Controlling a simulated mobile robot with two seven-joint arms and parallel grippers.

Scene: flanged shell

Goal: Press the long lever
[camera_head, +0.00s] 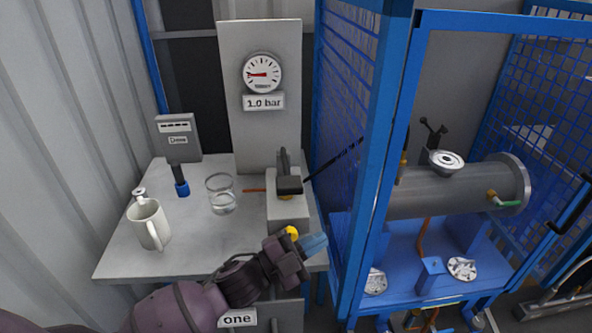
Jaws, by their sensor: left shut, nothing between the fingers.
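The long lever (332,161) is a thin black rod. It slants up to the right from a black block (288,185) on a pale box (287,210) at the right side of the table. Its far end shows in front of the blue mesh. My right gripper is not in view.
The grey table (190,252) holds a white mug (149,224), a glass (221,193) and a grey device (178,138). A gauge (262,73) is on the panel behind, above a "1.0 bar" label. A blue mesh cage (376,150) with a metal cylinder (440,193) stands right.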

